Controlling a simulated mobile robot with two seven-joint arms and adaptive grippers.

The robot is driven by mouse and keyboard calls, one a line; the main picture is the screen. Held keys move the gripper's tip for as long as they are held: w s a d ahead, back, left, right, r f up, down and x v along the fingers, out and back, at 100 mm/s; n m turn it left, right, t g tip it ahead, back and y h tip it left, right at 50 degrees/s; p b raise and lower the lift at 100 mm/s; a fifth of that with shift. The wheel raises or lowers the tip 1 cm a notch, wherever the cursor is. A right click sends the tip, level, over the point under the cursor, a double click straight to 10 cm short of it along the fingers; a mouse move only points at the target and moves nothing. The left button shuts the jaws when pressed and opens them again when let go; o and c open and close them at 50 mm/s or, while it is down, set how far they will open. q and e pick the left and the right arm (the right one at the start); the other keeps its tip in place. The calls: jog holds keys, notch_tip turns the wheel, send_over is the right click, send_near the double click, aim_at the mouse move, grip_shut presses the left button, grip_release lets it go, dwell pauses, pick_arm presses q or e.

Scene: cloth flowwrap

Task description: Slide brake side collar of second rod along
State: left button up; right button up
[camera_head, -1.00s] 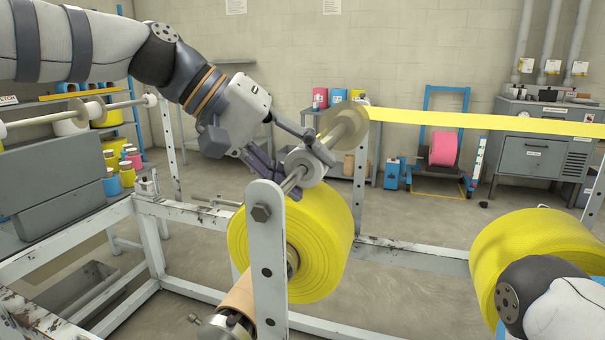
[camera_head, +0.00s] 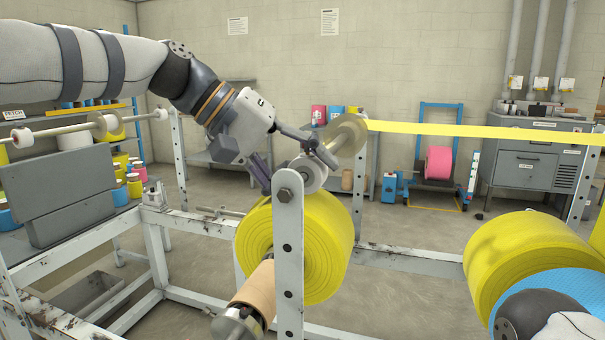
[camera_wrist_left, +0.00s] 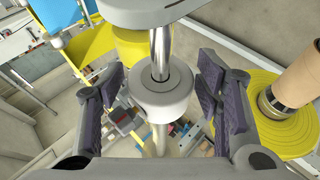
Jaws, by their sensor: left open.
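A pale grey collar (camera_head: 313,175) sits on a thin metal rod at the top of the near white upright. In the left wrist view the collar (camera_wrist_left: 161,92) is around the bright rod (camera_wrist_left: 161,50), midway between my fingers. My left gripper (camera_head: 292,166) is open, with one finger on each side of the collar. The left wrist view shows a gap between the collar and both dark finger pads. A larger beige disc (camera_head: 345,134) sits farther along the rod, with the yellow web running from it. My right gripper is out of view; only part of my right arm shows at lower right.
A big yellow roll (camera_head: 325,245) hangs close below the rod. The punched white upright (camera_head: 289,260) stands just in front. Another rod with collars (camera_head: 80,130) is at left, above grey panels (camera_head: 85,190). Another yellow roll (camera_head: 500,250) is at right.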

pick_arm(q)
jog(key=v, duration=1.2)
jog(key=shift+s+f, duration=0.1)
